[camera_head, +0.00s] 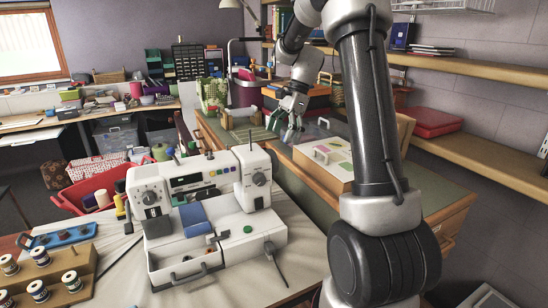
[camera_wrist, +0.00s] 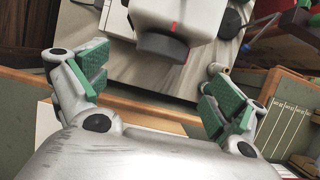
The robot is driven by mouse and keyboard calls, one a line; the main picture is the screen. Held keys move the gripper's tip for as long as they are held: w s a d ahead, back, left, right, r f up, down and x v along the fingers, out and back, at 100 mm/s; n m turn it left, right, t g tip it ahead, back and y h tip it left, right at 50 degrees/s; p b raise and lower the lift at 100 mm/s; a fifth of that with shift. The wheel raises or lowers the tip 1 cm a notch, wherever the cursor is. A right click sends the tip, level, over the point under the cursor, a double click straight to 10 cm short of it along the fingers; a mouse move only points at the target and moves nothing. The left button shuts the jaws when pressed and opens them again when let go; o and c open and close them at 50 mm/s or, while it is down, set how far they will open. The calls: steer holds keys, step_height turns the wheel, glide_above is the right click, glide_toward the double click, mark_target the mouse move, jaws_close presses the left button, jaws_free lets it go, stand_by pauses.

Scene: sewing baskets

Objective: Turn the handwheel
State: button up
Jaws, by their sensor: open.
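The white sewing machine (camera_head: 215,185) stands on the pale table, with dials on its front. In the wrist view, a dark grey round wheel (camera_wrist: 162,48), which looks like the handwheel, sticks out from the machine's white end (camera_wrist: 170,14). I cannot make out this wheel in the head view. My gripper (camera_head: 282,127) is in the air behind and to the right of the machine. In the wrist view my gripper (camera_wrist: 157,72) is open and empty, its green-padded fingers wide apart. The wheel appears between and beyond the fingertips, with no contact visible.
A wooden box (camera_head: 325,160) with a pale lid sits on the green-topped counter (camera_head: 440,190) to the right, below my arm. A spool rack (camera_head: 50,280) is at the front left, and a red basket (camera_head: 85,190) is left of the machine. Shelves line the right wall.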

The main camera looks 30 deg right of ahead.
mark_target(274, 156)
steer(key=x, duration=0.8)
steer(key=shift+w+d+f, duration=0.1)
steer(key=shift+w, duration=0.05)
steer(key=c, duration=1)
